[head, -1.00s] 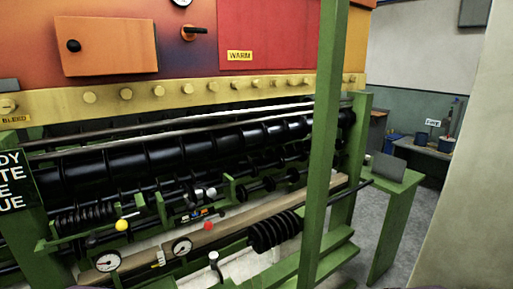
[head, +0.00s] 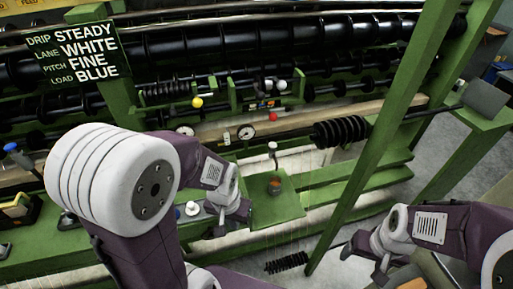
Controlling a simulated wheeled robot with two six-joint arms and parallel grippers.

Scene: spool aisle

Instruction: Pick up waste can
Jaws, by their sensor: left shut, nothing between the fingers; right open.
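I cannot pick out a waste can with certainty in the head view. A small copper-coloured vessel (head: 275,186) stands on a green plate (head: 284,208) at the machine's front, below a small tap-like fitting (head: 272,150). My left gripper (head: 236,208) is shut and empty, just left of the green plate; its fingertips are hard to make out. My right gripper (head: 363,262) is open and empty at the lower right, above the floor and right of the green post.
A green post (head: 385,125) slants between the machine and my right arm. A black ribbed roll (head: 342,132) sticks out beside it. A dark ribbed piece (head: 287,263) lies low near the floor. A sign (head: 82,53) hangs upper left. Grey floor (head: 445,165) is clear at right.

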